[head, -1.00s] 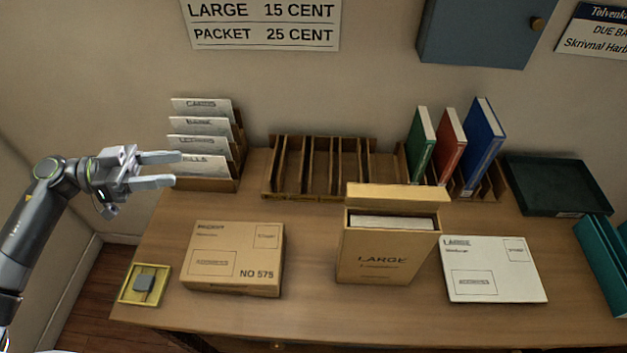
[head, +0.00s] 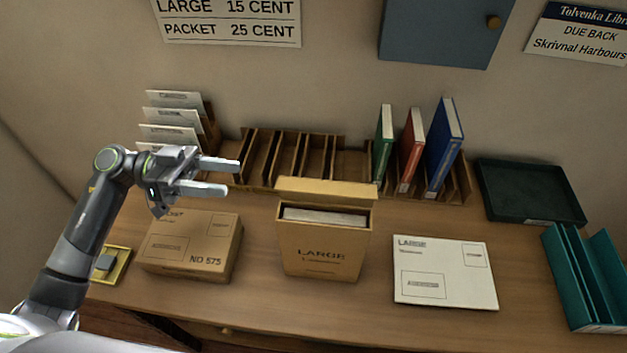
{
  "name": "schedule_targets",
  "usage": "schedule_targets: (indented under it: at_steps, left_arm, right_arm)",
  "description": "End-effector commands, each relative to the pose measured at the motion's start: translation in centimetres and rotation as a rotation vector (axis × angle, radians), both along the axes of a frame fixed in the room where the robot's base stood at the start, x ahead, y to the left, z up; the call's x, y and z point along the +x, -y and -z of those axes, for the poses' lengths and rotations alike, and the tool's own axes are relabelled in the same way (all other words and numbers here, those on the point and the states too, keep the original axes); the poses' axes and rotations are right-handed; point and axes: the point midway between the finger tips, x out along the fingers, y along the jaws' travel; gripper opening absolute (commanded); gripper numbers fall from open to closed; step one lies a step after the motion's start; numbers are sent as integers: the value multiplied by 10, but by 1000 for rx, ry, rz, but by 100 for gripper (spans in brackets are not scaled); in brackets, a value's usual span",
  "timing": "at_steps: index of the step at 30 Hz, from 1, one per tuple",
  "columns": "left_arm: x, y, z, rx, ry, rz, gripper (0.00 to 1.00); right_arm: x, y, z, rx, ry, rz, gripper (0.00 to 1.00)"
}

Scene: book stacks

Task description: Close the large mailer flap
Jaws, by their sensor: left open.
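The large mailer (head: 322,255) is a tan box marked LARGE, standing upright in the middle of the desk. Its flap (head: 326,189) is raised at the back of the mouth, so the mailer is open. A pale thing, perhaps a book, shows inside the mouth (head: 325,216). My left gripper (head: 232,177) is open and empty, its fingers pointing right toward the flap. It is left of the mailer and apart from it, above the NO 575 packet. My right gripper is not in view.
The NO 575 packet (head: 188,246) lies left of the mailer, and a white LARGE envelope (head: 444,272) lies right of it. Behind are a wooden slotted rack (head: 290,160) and upright books (head: 445,150). A dark green tray (head: 530,190) and teal holder (head: 585,275) stand at right.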

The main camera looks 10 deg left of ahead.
Motion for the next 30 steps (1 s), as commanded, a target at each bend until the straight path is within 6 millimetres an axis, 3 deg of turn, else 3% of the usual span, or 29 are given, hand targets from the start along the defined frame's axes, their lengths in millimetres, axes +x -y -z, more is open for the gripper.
schedule_targets:
  at_steps: [6, 16, 30]
  left_arm:
    - [0, 35, -4, -6, 3, 2, 53]
    - [0, 83, -4, -7, 1, 1, 53]
    - [0, 143, -2, -4, 1, 0, 53]
  right_arm:
    - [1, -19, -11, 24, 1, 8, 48]
    - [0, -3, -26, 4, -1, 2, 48]
    - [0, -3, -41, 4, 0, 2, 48]
